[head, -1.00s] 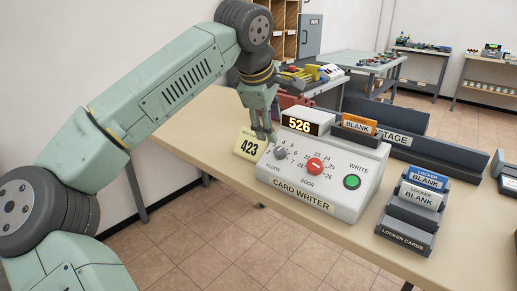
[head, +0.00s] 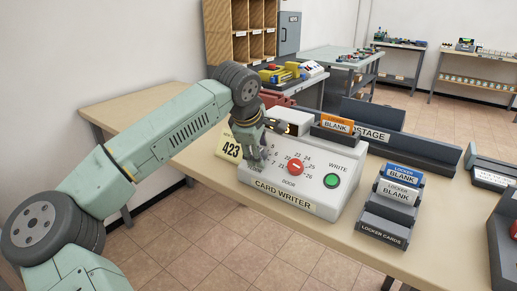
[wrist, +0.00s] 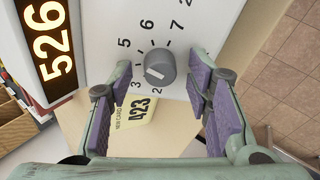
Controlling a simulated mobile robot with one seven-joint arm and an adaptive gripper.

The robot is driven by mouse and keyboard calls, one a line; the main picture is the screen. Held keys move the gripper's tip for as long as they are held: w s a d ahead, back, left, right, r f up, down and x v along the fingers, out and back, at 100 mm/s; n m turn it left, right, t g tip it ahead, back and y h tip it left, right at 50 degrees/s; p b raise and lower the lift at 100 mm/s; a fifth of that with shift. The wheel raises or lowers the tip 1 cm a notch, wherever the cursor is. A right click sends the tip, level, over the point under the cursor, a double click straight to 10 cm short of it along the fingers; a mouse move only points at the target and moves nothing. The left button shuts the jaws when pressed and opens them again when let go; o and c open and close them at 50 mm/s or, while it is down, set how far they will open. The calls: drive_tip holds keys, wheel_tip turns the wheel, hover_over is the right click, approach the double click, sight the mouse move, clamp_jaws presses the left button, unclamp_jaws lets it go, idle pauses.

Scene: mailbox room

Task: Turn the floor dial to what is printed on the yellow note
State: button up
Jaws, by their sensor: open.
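The yellow note (head: 230,148) stands at the left of the card writer (head: 290,205); its large print reads 423. In the wrist view the note (wrist: 132,112) also shows, with "NEW CARD" above the number. The grey floor dial (wrist: 160,66) is a round knob with a white mark, ringed by numbers from 2 to 7; the 4 is hidden behind a finger. The lit display (wrist: 48,50) reads 526. My gripper (head: 257,158) is open just above the floor dial, its purple-padded fingers (wrist: 168,98) on either side of the picture, apart from the knob, which hides in the head view.
The red door dial (head: 295,167) and green write button (head: 332,181) sit right of the floor dial. An orange blank card (head: 337,123) stands in the writer's top slot. The locker card rack (head: 383,225) is at right. Bare table lies behind my arm.

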drive_tip(key=shift+c, duration=0.2)
clamp_jaws()
idle(0.5)
drive_tip(key=n+b, duration=0.1)
drive_tip(key=n, duration=0.2)
drive_tip(key=shift+n+g, duration=0.3)
drive_tip(key=shift+n, duration=0.1)
drive_tip(key=shift+a+n+g+b, duration=0.1)
drive_tip(key=shift+n+g+b, duration=0.25)
drive_tip(key=shift+n, duration=1.45)
drive_tip(key=shift+o, duration=0.2)
unclamp_jaws()
